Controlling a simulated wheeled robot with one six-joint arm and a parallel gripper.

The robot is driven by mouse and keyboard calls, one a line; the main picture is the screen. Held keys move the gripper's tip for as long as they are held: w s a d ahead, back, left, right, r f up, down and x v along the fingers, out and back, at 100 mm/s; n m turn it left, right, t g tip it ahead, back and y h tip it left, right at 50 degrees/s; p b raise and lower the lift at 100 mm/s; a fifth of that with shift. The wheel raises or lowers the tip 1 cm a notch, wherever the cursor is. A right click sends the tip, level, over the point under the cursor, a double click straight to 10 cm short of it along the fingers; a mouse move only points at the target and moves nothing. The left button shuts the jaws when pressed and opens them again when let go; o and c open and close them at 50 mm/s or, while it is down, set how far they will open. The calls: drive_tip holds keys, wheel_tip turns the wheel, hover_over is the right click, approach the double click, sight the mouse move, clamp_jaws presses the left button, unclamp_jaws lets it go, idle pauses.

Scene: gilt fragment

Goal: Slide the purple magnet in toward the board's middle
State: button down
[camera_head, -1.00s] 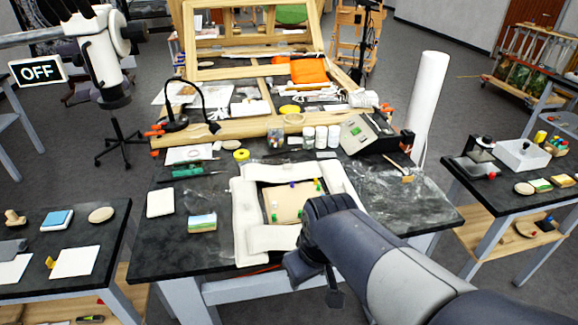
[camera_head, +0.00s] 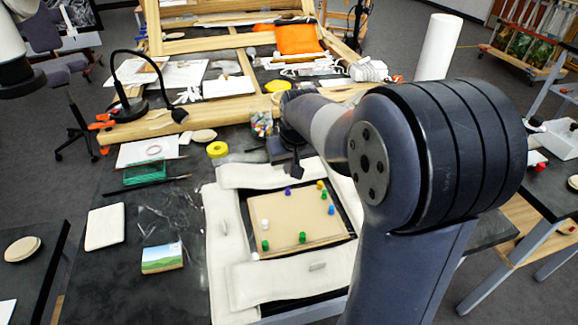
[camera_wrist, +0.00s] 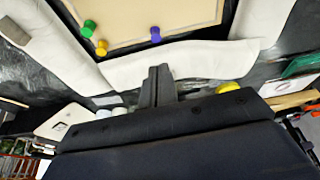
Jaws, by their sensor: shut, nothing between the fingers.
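The tan board (camera_head: 285,212) lies in a dark recess framed by white padded strips. The small purple magnet (camera_head: 287,190) stands near the board's far edge, left of its middle. In the wrist view the purple magnet (camera_wrist: 155,34) is just inside the board's edge, beyond the fingertips. My gripper (camera_head: 297,175) is over the far padded strip, beside the board's far edge. In the wrist view my gripper (camera_wrist: 159,74) is shut and empty, pointing toward the purple magnet with a visible gap between them.
Other magnets stand on the board: yellow (camera_head: 320,184), green (camera_head: 324,195), blue (camera_head: 331,210), white (camera_head: 265,224) and more near the close edge. A yellow tape roll (camera_head: 217,149), a green glass stack (camera_head: 146,172) and a landscape picture (camera_head: 162,258) lie left. The board's middle is clear.

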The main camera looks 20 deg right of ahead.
sight(288, 191)
drive_tip(key=x, duration=0.8)
drive_tip(key=s+b, duration=0.1)
drive_tip(key=s, duration=0.5)
drive_tip(key=shift+s+d, duration=0.1)
drive_tip(key=shift+d, duration=0.05)
idle(0.4)
